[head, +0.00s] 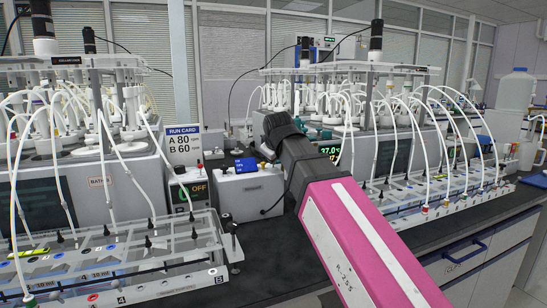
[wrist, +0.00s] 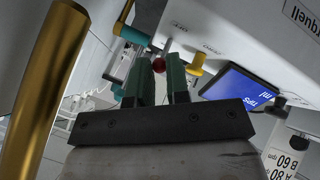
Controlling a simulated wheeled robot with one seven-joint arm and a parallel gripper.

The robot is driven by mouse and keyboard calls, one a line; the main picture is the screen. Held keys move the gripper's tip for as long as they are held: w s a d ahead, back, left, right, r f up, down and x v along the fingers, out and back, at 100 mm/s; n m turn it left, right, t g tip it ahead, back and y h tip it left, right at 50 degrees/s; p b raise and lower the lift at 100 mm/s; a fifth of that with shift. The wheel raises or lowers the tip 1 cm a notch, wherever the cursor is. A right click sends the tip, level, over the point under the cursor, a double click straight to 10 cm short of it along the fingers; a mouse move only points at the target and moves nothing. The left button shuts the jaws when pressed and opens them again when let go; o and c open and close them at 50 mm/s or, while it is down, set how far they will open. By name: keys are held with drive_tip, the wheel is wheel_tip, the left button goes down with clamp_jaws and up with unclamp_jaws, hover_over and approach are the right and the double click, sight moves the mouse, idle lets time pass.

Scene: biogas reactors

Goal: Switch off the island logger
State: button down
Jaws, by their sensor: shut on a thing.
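A white box (head: 250,192) with a tilted blue screen (head: 246,165) stands on the dark bench, possibly the logger; I cannot read its name. In the wrist view the white box (wrist: 245,40) and blue screen (wrist: 240,90) are close to my gripper. My gripper (wrist: 160,70) has two dark green fingers with a narrow gap. A small red knob (wrist: 158,67) shows between the fingertips, and they are shut on it. A yellow knob (wrist: 195,68) stands just right of the fingers. In the head view my arm's end hides the fingers.
A small unit (head: 190,190) with a green OFF display stands left of the box, near a run card (head: 184,145). A clear rack (head: 120,265) fills the front left. Tubed reactors stand on both sides.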

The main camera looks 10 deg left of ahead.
idle(0.5)
drive_tip(key=c, duration=1.4)
unclamp_jaws()
drive_tip(key=v, duration=1)
drive_tip(key=shift+s+d+r, duration=0.15)
drive_tip(key=shift+s+d, duration=0.05)
drive_tip(key=shift+s, duration=0.2)
